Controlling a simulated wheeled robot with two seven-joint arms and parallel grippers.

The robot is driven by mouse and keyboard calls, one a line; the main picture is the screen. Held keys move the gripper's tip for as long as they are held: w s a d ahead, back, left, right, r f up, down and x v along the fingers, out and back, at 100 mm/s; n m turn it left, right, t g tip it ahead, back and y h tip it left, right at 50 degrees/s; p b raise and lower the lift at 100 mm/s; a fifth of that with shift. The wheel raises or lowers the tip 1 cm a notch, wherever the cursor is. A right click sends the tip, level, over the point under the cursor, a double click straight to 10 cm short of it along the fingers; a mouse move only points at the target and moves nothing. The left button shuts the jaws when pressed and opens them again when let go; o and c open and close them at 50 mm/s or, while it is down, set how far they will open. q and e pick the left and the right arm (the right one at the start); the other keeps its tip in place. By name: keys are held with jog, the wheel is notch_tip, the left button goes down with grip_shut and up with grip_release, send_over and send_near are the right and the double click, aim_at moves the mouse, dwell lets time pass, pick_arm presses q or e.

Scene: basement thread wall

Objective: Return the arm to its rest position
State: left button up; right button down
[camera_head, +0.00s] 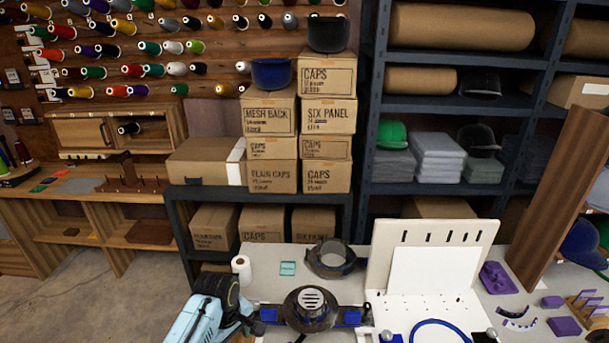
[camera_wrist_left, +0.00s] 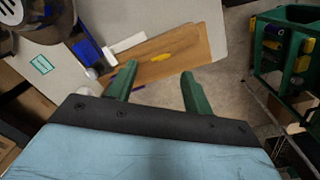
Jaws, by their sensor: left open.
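My left arm (camera_head: 205,318) shows at the bottom of the head view, light blue with a dark joint, left of the work table's front part. Its fingers are not clear there. In the left wrist view my left gripper (camera_wrist_left: 159,72) has two green fingers standing apart with nothing between them. Beyond the fingers lie a wooden board (camera_wrist_left: 180,55) with a small yellow item and the table edge. My right arm and gripper are not in view.
The grey work table (camera_head: 268,290) holds a dark round cap fixture (camera_head: 311,307), a dark ring (camera_head: 331,260), a white roll (camera_head: 242,268), a teal square (camera_head: 288,268) and a white pegged panel (camera_head: 430,255). A green rack (camera_wrist_left: 285,60) stands at right in the wrist view. Open floor (camera_head: 95,305) lies left.

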pick_arm(q)
jog(key=s+a+m+t, duration=0.1)
jog(key=s+m, duration=0.2)
jog(key=s, duration=0.4)
jog(key=s+a+m, duration=0.2)
jog(key=s+m, duration=0.1)
jog(key=s, duration=0.4)
jog(key=s+a+r+m+t, duration=0.25)
jog(key=s+r+m, duration=0.5)
jog(key=s, duration=0.65)
notch_tip(320, 180, down, 30)
jog(key=s+g+b, duration=0.2)
jog(key=b, duration=0.5)
jog(key=s+a+f+b, duration=0.1)
jog(key=s+f+b, duration=0.2)
jog(key=s+f, duration=0.5)
jog(key=s+a+f+g+b, duration=0.1)
jog(key=s+a+f+b, duration=0.1)
jog(key=s+f, duration=0.6)
notch_tip(320, 180, down, 5)
jog(key=shift+r+n+b, duration=0.1)
jog(key=shift+n+b, duration=0.25)
jog(key=shift+b, duration=0.05)
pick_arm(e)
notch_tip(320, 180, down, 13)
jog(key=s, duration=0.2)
